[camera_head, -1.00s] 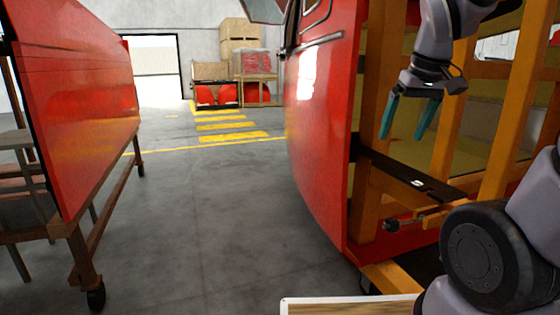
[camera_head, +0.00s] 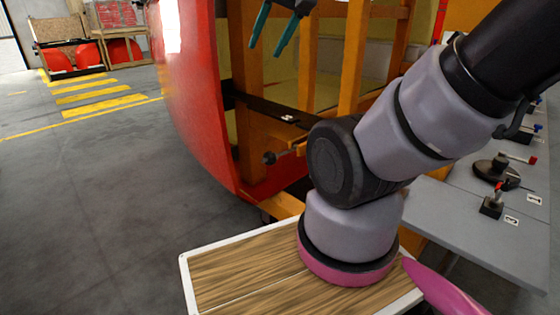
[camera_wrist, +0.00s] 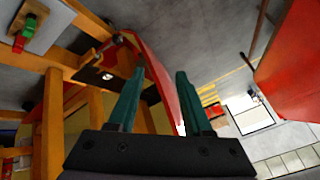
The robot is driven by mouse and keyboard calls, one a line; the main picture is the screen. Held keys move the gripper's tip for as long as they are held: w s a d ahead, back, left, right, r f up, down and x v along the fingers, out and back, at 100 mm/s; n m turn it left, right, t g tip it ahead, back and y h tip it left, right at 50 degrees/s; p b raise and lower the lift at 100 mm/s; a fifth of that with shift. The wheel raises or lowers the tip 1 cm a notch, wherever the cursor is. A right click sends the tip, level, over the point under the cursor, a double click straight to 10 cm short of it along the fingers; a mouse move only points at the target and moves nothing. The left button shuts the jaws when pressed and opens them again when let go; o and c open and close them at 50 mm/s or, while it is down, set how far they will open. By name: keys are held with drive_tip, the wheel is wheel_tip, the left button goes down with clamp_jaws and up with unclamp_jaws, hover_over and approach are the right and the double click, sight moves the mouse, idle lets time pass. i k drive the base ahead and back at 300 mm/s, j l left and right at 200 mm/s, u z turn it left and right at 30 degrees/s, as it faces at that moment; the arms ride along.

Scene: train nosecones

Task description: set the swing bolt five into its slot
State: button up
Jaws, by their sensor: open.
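A swing bolt (camera_head: 270,158) with a dark round knob lies out sideways just below a black slotted bracket (camera_head: 262,108) on the red nosecone's orange frame. Its number cannot be read, so I cannot tell that it is number five. A small white label (camera_head: 288,118) sits on the bracket. In the wrist view the knob (camera_wrist: 118,40) and the bracket (camera_wrist: 92,74) show ahead and left of my fingers. My gripper (camera_head: 265,50) is open and empty, above the bracket and apart from it. Its teal fingers (camera_wrist: 160,72) have nothing between them.
My arm crosses the right of the head view and hides part of the frame. A grey table (camera_head: 490,225) with several clamps and number cards stands at right. Red balls or nosecones and crates (camera_head: 75,50) are at back left. The grey floor (camera_head: 90,190) at left is clear.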

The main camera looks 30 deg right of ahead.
sight(295, 148)
drive_tip(key=k+l, duration=0.75)
drive_tip(key=k+l+u, duration=0.15)
drive_tip(key=k+l, duration=0.6)
drive_tip(key=k, duration=0.2)
drive_tip(key=i+j+z, duration=0.1)
drive_tip(key=i+j, duration=0.65)
drive_tip(key=i, duration=0.1)
